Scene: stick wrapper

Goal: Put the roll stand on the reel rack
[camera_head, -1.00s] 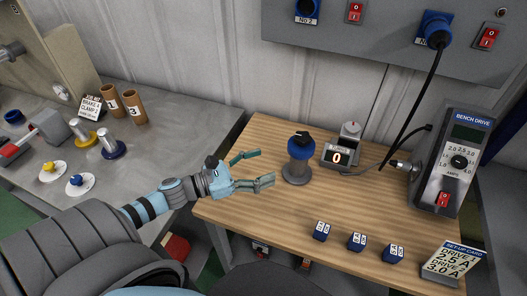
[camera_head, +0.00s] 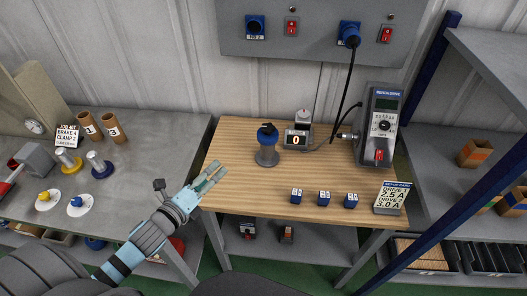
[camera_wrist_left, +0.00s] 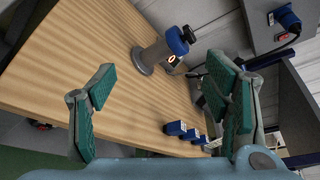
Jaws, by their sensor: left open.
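A grey stand with a round foot, blue collar and black knob (camera_head: 267,147) is upright on the wooden table (camera_head: 235,150); it looks like the roll stand, but no label on it is readable. It also shows in the left wrist view (camera_wrist_left: 158,52), beyond my fingers. My left gripper (camera_head: 215,169) is open and empty at the table's left edge, apart from the stand. No label names the reel rack; a grey shelf unit (camera_head: 450,130) stands at the right. My right gripper is not in view.
A counter box (camera_head: 298,139) reading 0 and the bench drive (camera_head: 380,125) with its cable are behind the stand. Small blue blocks (camera_head: 324,198) and a set-up card (camera_head: 391,197) line the front. A grey bench (camera_head: 165,150) with tubes and posts is at left.

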